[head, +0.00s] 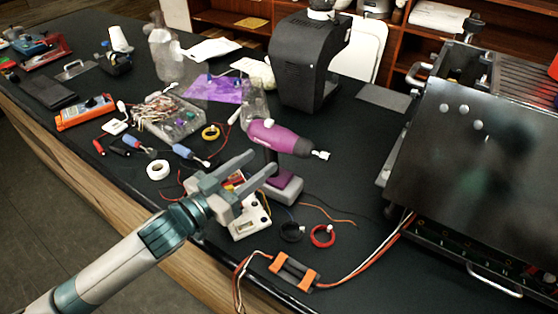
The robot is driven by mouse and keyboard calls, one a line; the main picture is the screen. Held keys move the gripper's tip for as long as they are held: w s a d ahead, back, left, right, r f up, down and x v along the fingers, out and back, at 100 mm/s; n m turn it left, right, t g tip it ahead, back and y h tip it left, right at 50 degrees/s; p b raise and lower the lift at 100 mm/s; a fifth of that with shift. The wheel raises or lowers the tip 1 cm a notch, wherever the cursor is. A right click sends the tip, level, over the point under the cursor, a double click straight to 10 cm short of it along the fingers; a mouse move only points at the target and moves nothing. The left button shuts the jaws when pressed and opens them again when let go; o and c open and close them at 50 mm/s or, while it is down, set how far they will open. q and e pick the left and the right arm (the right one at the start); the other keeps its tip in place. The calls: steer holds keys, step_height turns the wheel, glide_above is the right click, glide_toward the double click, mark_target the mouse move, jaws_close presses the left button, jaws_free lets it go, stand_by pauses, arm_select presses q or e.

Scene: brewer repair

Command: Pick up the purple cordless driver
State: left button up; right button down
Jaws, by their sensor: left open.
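The purple cordless driver (275,135) stands upright on the dark bench on its grey and purple battery base, its bit pointing right. My left gripper (258,173) is open, with its two fingers reaching toward the driver's handle. One finger overlaps the handle in the picture, and part of the handle is hidden. I cannot tell whether the fingers touch it. My right gripper is out of view.
A white meter (247,222) lies under my left gripper. Tape rolls (322,236), loose wires and an orange-ended battery holder (292,270) lie in front. The open brewer (480,160) stands right, a black grinder (307,62) behind. An orange multimeter (86,112) lies left.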

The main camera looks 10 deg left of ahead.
mark_target(266, 158)
arm_select(q)
steer(key=shift+w+d, duration=0.1)
steer(key=shift+w, duration=0.05)
steer(key=shift+w+d+r+p, duration=0.1)
steer(key=shift+w+d+p, duration=0.2)
steer(key=shift+w+p, duration=0.15)
steer(key=p+x, duration=0.1)
steer(key=x, duration=0.2)
steer(key=shift+d, duration=0.1)
steer(key=shift+w+d+f, duration=0.25)
steer(key=shift+w+f, duration=0.05)
steer(key=shift+w, duration=0.15)
jaws_close()
steer(key=shift+r, duration=0.2)
